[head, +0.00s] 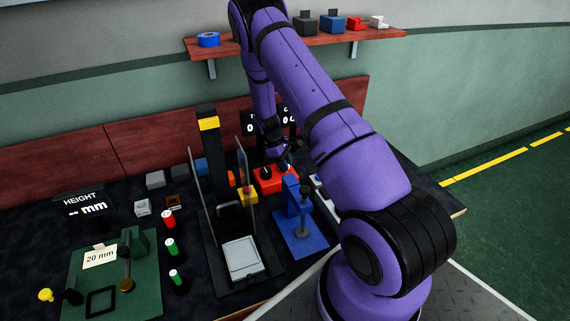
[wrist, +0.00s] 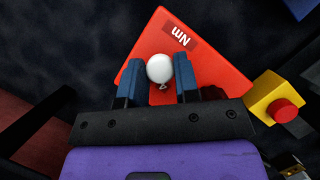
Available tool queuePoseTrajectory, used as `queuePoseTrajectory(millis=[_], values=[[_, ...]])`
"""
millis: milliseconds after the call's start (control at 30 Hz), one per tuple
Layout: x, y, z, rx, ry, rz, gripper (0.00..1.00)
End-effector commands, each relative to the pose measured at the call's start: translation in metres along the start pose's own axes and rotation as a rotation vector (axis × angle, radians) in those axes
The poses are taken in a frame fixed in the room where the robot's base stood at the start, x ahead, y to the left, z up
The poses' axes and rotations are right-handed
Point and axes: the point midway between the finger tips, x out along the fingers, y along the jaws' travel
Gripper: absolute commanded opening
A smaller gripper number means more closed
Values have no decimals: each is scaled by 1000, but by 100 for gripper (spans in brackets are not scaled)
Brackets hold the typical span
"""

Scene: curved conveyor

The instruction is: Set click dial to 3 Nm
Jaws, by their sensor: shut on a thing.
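The click dial is a white round knob (wrist: 160,69) on a red box marked "Nm" (wrist: 216,59) in the wrist view. My gripper (wrist: 158,78) has its two blue fingers on either side of the knob and is shut on it. A small mark shows at the knob's near edge, but I cannot read a setting number. In the head view the red box (head: 281,184) stands near the back of the bench, and my arm partly covers it. The knob is hidden there behind my gripper (head: 276,165).
A yellow block with a red button (wrist: 284,111) sits right of the red box in the wrist view. In the head view a blue stand (head: 300,238) is in front of the box, and a tall black frame with clear panels (head: 211,165) stands to its left.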

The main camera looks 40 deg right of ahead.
Motion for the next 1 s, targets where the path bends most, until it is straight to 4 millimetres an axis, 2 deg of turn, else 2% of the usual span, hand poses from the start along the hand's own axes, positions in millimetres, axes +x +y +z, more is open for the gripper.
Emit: queuePoseTrajectory(millis=[367,1000], values=[[0,2,0,128,1,-53,6],[0,4,1,591,2,-244,6]])
